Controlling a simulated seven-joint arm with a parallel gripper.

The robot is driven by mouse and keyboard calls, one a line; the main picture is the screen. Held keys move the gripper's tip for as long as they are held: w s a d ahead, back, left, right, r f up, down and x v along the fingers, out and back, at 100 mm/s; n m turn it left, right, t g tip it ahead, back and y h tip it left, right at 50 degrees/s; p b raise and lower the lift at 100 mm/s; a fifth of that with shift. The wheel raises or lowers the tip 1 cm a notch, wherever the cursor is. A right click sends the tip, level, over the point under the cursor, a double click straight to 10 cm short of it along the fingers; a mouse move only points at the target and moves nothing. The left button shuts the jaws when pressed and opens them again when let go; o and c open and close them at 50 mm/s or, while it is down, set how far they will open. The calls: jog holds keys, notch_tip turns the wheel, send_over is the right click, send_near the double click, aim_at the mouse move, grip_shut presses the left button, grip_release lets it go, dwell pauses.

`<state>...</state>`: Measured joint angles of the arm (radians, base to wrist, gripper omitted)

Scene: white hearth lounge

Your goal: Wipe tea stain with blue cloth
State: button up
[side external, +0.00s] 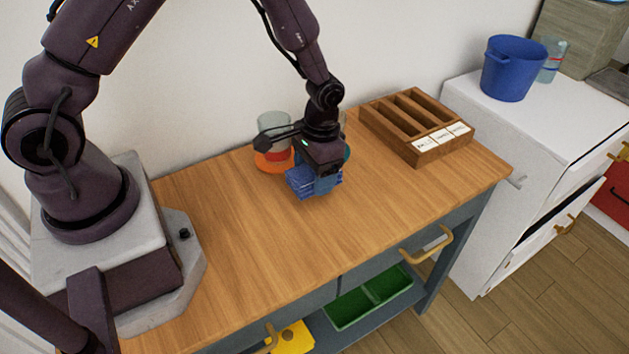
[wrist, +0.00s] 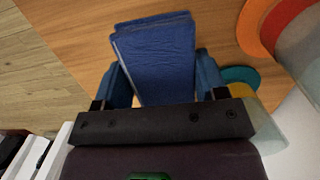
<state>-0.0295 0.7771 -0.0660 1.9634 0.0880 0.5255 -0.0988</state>
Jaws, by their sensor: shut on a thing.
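The blue cloth (side external: 314,181) looks like a folded, thick pad. My gripper (side external: 318,172) is shut on it and points down over the wooden table top (side external: 250,230). In the wrist view the cloth (wrist: 157,62) sits between my two blue fingers (wrist: 160,85). I cannot tell whether the cloth touches the wood or hangs just above it. No tea stain shows on the bare wood in either view; the cloth and gripper hide the part under them.
A clear glass (side external: 274,127) with red at its base stands on an orange coaster (side external: 270,165), close behind my gripper. A teal coaster (wrist: 241,75) lies beside it. A wooden compartment box (side external: 418,125) stands at the back right. The front and left table top is clear.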

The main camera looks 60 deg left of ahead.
jog(key=shift+r, duration=1.7)
